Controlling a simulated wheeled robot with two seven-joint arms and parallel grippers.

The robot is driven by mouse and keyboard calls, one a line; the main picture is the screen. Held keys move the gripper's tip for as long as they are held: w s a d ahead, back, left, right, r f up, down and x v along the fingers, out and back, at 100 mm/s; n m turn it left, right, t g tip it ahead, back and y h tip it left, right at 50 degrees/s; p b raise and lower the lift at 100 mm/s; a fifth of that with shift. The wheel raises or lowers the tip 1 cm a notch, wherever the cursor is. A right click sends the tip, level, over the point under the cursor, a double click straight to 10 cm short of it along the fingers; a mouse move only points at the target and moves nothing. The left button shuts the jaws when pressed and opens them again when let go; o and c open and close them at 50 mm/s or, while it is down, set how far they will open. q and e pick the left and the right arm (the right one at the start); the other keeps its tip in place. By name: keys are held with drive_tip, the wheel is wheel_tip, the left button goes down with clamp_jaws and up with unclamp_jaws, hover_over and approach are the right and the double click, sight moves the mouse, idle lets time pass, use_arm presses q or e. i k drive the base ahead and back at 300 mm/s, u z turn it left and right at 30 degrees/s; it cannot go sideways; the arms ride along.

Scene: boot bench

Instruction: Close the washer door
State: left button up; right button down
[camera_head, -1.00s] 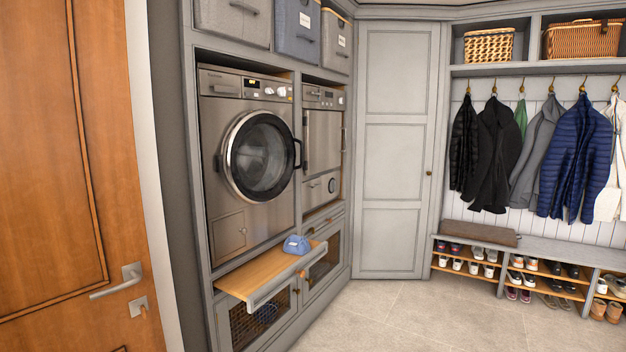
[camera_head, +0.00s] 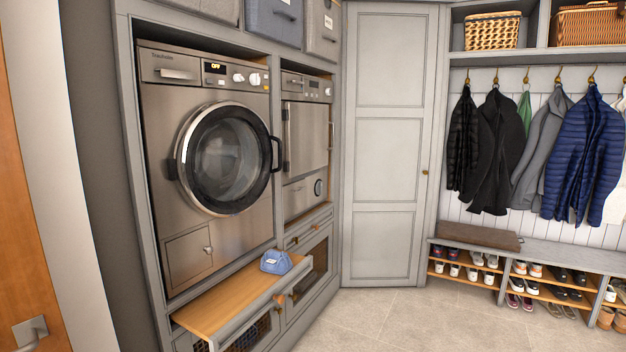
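The washer (camera_head: 160,120) is a steel front-loader set in a grey cabinet on the left, with "OFF" on its display. Its round door (camera_head: 226,158) has a dark rim and glass, a hinge at its left and a black handle (camera_head: 278,154) at its right. The door lies close to the washer front, with a silver ring showing past its left edge. I cannot tell whether it is fully shut or slightly ajar. Neither of my grippers is in view.
Below the washer, a wooden pull-out shelf (camera_head: 215,302) juts out, with a blue cloth-like item (camera_head: 276,261) on it. A second appliance (camera_head: 307,130) stands to the right. The tiled floor (camera_head: 390,315) is clear. A wooden door (camera_head: 18,230) is at the far left.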

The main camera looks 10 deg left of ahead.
sight(183, 168)
drive_tip(key=u, duration=0.05)
drive_tip(key=i, duration=0.8)
drive_tip(key=u, duration=1.05)
drive_tip(key=i, duration=0.7)
drive_tip(key=u, duration=0.75)
